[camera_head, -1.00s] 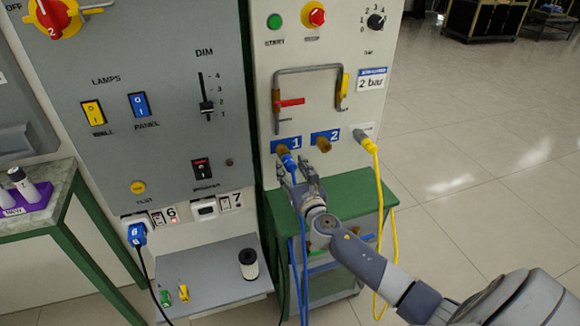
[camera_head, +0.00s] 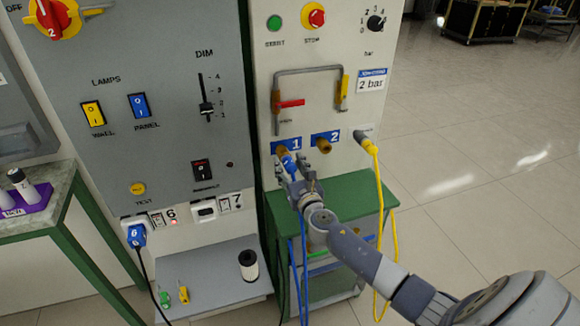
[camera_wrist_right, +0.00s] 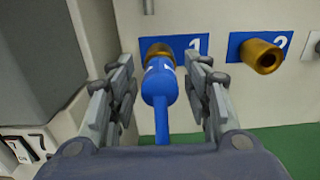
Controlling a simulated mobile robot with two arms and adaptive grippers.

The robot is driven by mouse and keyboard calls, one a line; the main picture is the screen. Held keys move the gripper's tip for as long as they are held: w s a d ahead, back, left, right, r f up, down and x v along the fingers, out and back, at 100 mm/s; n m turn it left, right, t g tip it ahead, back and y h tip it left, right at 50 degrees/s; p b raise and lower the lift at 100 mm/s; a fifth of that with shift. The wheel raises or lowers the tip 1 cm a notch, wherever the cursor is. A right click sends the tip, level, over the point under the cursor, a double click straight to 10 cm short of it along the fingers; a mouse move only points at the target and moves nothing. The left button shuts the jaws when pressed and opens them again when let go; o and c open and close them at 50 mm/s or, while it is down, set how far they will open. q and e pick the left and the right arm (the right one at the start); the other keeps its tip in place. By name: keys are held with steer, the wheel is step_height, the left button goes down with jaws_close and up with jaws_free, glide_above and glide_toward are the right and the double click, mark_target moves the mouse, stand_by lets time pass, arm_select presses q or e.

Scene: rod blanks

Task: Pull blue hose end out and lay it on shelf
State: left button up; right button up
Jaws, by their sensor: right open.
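The blue hose end (camera_wrist_right: 160,82) sits on the brass port labelled 1 (camera_wrist_right: 158,50) in the right wrist view, and its blue hose hangs down. In the head view the blue hose end (camera_head: 288,166) is partly hidden by my right gripper (camera_head: 294,178). My right gripper (camera_wrist_right: 162,92) is open, with one finger on each side of the hose end and gaps visible on both sides. A green-topped shelf (camera_head: 350,194) stands below the ports. My left gripper is not in view.
Brass port 2 (camera_head: 322,144) is empty. A yellow hose (camera_head: 379,200) hangs from a grey fitting at right. A grey ledge (camera_head: 212,282) at lower left holds a black-and-white cylinder (camera_head: 248,265) and small green and yellow items. The green top's right part is clear.

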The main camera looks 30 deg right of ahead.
jaws_close()
steer(key=shift+s+a+f, duration=0.1)
steer(key=shift+s+f, duration=0.05)
steer(key=shift+s, duration=0.05)
steer(key=shift+s, duration=0.45)
steer(key=shift+s+a, duration=0.1)
steer(key=shift+s, duration=0.1)
steer(key=shift+s+p, duration=0.25)
steer(key=shift+p, duration=0.05)
steer(key=shift+s+a, duration=0.15)
steer(key=shift+s, duration=0.15)
steer(key=shift+v, duration=1)
